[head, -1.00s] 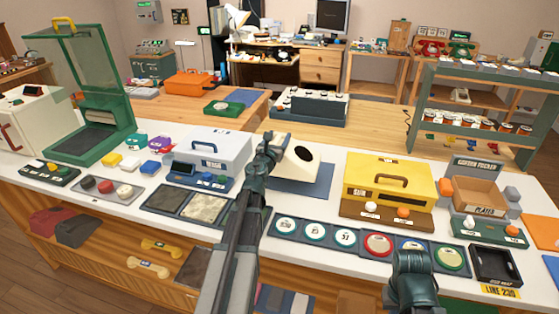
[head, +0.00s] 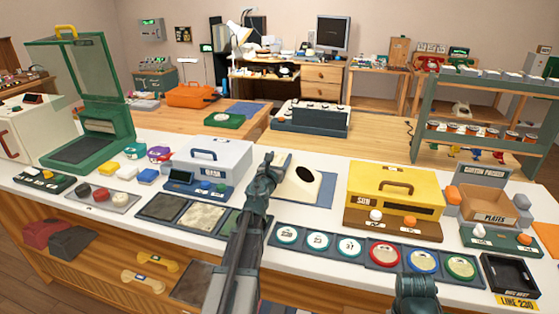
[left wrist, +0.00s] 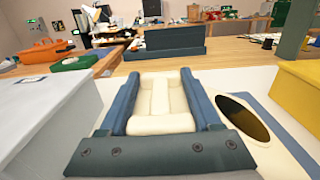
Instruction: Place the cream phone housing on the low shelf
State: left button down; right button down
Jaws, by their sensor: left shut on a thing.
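The cream phone housing (head: 303,182), with a dark oval opening in its sloped face, is over a blue mat (head: 325,190) in the middle of the white counter. My left gripper (head: 268,163) is at its left side, shut on it. In the left wrist view, cream material (left wrist: 165,98) shows between the blue fingers, and the oval face of the housing (left wrist: 285,145) lies to their right. Whether it touches the mat is hard to tell. A low wooden shelf (head: 105,285) runs under the counter. My right gripper (head: 415,290) is at the bottom edge, its fingers not clear.
A grey case (head: 212,160) stands left of the housing and a yellow case (head: 395,190) right. Round dial plates (head: 352,246) line the front. Red and dark grey housings (head: 60,238) and pale handsets (head: 150,268) occupy the low shelf. A green rack (head: 480,110) stands behind right.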

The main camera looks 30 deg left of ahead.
pick_arm(q)
jog(key=shift+f, duration=0.25)
jog(key=shift+c, duration=0.4)
grip_release()
jog(key=shift+r, duration=0.1)
jog(key=shift+r, duration=0.2)
